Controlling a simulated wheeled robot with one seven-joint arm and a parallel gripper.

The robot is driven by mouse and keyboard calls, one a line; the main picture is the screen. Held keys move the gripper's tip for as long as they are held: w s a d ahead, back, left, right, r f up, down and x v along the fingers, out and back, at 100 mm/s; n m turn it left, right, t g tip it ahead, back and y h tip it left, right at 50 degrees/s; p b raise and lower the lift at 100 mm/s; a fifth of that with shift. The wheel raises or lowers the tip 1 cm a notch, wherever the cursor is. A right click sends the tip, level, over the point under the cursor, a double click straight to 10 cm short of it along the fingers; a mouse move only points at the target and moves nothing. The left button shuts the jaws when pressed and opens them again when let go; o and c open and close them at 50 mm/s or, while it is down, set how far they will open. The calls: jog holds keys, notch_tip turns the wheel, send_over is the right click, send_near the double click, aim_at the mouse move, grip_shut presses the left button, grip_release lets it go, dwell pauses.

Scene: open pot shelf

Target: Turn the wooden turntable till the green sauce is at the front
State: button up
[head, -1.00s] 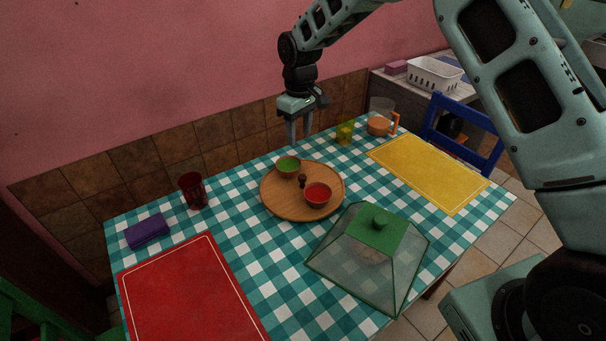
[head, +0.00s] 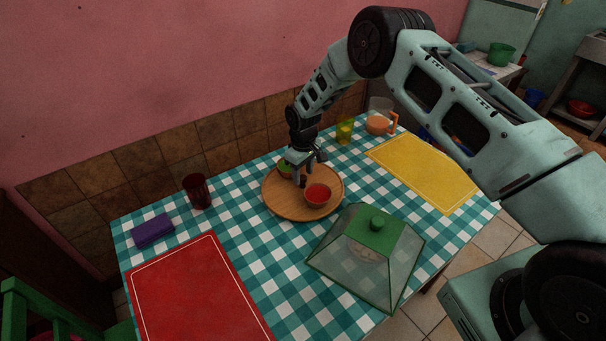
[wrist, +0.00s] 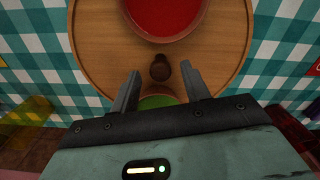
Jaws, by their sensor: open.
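The round wooden turntable (head: 277,203) lies on the checked tablecloth. The green sauce bowl (head: 284,167) is at its back left, partly hidden by my gripper. It also shows in the wrist view (wrist: 157,101), between my fingers and mostly covered. The red sauce bowl (head: 318,194) is at the turntable's front right. A small dark knob (wrist: 160,70) stands near the turntable's middle, between the two bowls. My gripper (wrist: 160,84) is open and empty over the turntable, with the knob in line with the gap between its fingers. I cannot tell whether a finger touches anything.
A yellow glass (head: 344,130) and a jug (head: 379,118) stand behind, to the right.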

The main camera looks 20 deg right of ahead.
aim_at(303, 183)
jog(key=shift+f, duration=1.25)
grip_shut()
